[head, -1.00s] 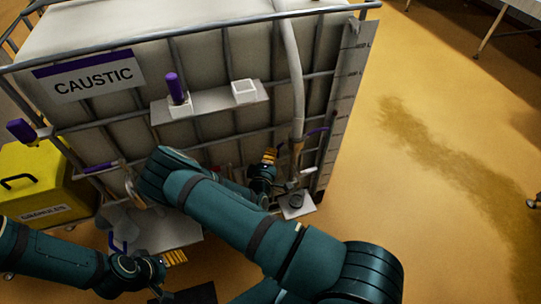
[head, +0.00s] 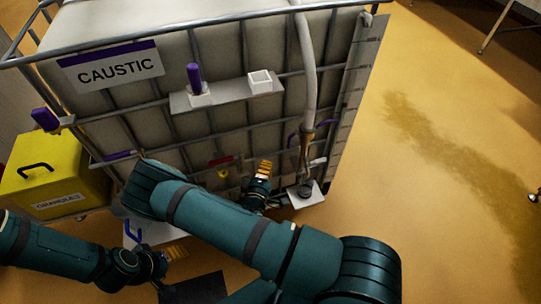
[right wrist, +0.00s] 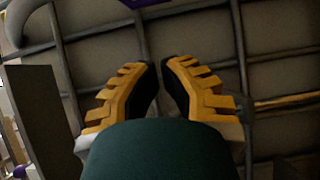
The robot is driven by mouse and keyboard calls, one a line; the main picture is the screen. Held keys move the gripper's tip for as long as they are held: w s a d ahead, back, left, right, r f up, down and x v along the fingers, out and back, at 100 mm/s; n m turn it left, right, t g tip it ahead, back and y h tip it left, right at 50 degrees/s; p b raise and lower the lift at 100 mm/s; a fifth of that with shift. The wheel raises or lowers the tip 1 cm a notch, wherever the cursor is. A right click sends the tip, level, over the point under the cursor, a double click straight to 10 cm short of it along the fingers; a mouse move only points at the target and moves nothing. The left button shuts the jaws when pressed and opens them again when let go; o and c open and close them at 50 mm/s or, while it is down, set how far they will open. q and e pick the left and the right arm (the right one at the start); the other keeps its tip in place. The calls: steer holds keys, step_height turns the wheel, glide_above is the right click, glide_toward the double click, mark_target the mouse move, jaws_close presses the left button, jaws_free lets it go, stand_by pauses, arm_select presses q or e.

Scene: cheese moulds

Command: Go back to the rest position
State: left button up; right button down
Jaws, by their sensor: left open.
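My left gripper (head: 175,253) is low at the left in the head view, its yellow fingers apart and nothing seen between them. My right gripper (head: 264,170) is in front of the caged caustic tank (head: 250,130), near its lower right. In the right wrist view its two ridged yellow fingers (right wrist: 161,82) point at the tank's grey bars, with a narrow gap and nothing held between them. My right forearm covers part of the tank's lower front.
The tank carries a white shelf (head: 228,93) with a purple-handled item (head: 195,78) and a small white square holder (head: 260,81). A hose (head: 308,70) runs down to a small platform (head: 305,194). A yellow granules box (head: 45,175) stands left. Floor at right is open.

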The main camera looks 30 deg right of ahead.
arm_select(q)
steer(key=shift+r, duration=0.1)
arm_select(e)
steer(key=shift+v, duration=1.15)
steer(key=shift+f, duration=0.15)
steer(key=s+a+f+m+g+y, duration=0.5)
steer(key=s+f+m+g+y, duration=0.1)
steer(key=f+g+y, duration=0.15)
arm_select(q)
steer(key=c, duration=0.3)
steer(key=shift+c, duration=0.2)
arm_select(e)
steer(key=s+a+r+m+g+y, duration=0.2)
steer(key=s+a+r+y, duration=0.3)
steer(key=a+r+y, duration=0.3)
steer(key=a+m+y, duration=0.1)
steer(key=a, duration=0.2)
steer(key=shift+m+g, duration=0.35)
steer(key=shift+m, duration=0.05)
